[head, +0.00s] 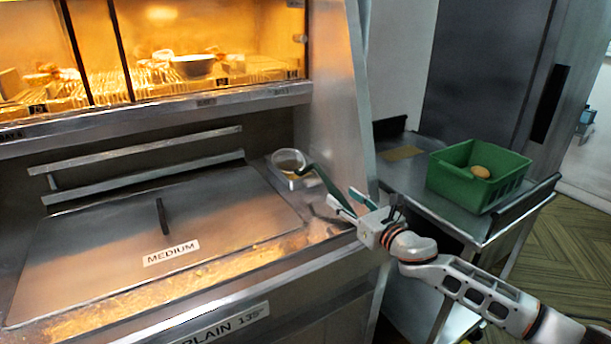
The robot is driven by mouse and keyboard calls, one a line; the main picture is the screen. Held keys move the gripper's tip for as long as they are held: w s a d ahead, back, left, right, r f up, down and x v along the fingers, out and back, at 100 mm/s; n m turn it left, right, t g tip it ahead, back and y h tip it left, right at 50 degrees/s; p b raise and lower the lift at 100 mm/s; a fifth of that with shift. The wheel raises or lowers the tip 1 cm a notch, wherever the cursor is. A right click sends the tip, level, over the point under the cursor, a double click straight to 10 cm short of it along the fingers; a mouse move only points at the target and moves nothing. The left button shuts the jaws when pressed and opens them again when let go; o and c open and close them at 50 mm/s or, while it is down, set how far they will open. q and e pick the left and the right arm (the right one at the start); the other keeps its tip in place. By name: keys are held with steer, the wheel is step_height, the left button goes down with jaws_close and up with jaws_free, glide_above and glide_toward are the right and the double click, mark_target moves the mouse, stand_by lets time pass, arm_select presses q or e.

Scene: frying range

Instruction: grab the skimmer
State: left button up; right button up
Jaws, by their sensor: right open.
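The skimmer (289,159) has a round metal head and a long dark green handle. Its head rests at a small metal holder at the back right of the fryer top, and the handle slants down to the right. My right gripper (343,198) is open, with its fingers pointing at the handle's lower end. The handle end appears to be at or between the fingertips; I cannot tell whether they touch. My left gripper is not in view.
A metal lid (110,240) labelled MEDIUM covers the fryer. A lit glass food cabinet (205,98) stands above it. On the right, a steel side table (408,182) holds a green crate (473,190) with a round brownish item inside.

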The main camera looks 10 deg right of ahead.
mark_target(339, 193)
steer(key=x, duration=0.3)
steer(key=shift+w+a, duration=0.2)
steer(key=shift+w, duration=0.1)
jaws_close()
steer(key=shift+r, duration=0.1)
